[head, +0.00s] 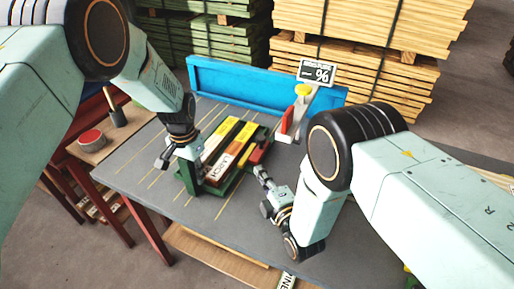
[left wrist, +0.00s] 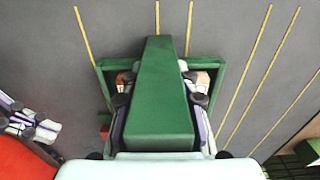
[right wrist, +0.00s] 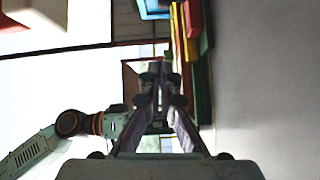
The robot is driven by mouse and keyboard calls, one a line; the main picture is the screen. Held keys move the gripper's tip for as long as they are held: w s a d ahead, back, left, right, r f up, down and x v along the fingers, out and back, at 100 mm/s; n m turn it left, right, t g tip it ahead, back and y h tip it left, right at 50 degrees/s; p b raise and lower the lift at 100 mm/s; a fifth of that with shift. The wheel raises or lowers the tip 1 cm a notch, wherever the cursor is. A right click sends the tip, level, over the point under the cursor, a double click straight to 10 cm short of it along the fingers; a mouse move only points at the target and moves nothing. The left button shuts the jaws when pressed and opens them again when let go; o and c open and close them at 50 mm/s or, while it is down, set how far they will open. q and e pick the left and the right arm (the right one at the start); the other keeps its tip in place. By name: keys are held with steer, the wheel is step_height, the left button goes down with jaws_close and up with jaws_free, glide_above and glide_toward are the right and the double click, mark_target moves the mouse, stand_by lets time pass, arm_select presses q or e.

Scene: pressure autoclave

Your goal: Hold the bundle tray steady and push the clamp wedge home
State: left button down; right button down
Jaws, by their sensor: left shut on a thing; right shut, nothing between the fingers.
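The green bundle tray (head: 226,184) stands on the grey table and carries several long bars with yellow, white and brown faces. My left gripper (head: 184,156) is at the tray's left end, its fingers on both sides of a green upright block (left wrist: 160,95), shut on it. A red block (head: 258,153), which looks like the clamp wedge, sits at the tray's right side; red also shows in the right wrist view (right wrist: 192,18). My right gripper (head: 262,173) is shut and empty just right of the tray, its tip close below the red block. Whether they touch is unclear.
A blue rail (head: 235,82) runs along the table's back edge. A stand with a yellow knob (head: 303,90) and a black sign (head: 317,72) is behind the tray. A side table at left holds a red-topped tin (head: 91,139). Table space left of the tray is clear.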

mark_target(257, 157)
steer(key=shift+a+f, duration=0.1)
stand_by(0.3)
steer(key=x, duration=1)
steer(key=w+d, duration=0.2)
steer(key=shift+w+d+f, duration=0.1)
steer(key=shift+d+f, duration=0.05)
steer(key=shift+d, duration=0.1)
steer(key=shift+w+d, duration=0.25)
